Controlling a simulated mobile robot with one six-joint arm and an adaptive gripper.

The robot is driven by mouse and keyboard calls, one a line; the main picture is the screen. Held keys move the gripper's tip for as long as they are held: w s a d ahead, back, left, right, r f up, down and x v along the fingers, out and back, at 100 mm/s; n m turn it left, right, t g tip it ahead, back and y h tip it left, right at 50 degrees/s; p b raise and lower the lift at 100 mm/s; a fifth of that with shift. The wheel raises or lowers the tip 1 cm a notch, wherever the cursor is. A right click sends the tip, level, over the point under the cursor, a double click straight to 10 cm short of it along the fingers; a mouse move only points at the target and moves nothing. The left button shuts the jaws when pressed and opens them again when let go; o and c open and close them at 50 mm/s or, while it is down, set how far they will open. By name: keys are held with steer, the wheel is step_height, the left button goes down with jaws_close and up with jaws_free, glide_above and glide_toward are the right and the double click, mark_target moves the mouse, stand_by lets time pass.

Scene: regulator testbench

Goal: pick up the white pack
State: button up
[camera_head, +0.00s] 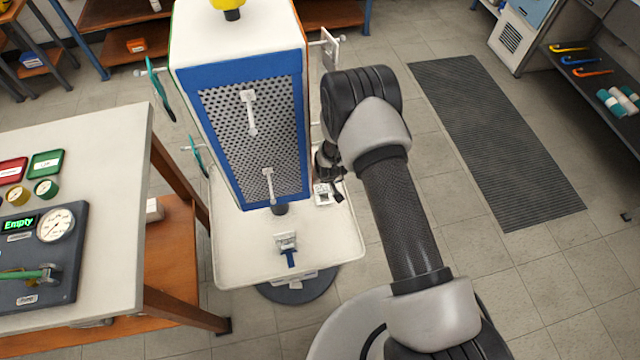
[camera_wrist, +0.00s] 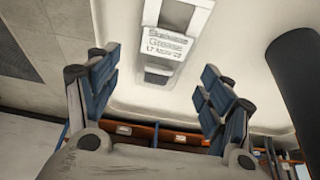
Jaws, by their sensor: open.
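The white pack (camera_wrist: 168,45), with printed text reading "Grease", lies on a white tray (camera_wrist: 228,60) in the wrist view.
A blue-framed pegboard stand (camera_head: 252,130) with hooks rises from the tray, close left of my gripper. A small holder with a blue strip (camera_head: 288,248) is at the tray's front. A workbench (camera_head: 110,170) with a gauge panel stands left. The floor around the mat (camera_head: 490,140) is clear.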

steer(key=x, duration=0.2)
steer(key=shift+w+a+f+b, duration=0.1)
steer(key=shift+w+f+b, duration=0.05)
steer(key=shift+f+b, duration=0.25)
steer(key=shift+c, duration=0.4)
steer(key=c, duration=1.1)
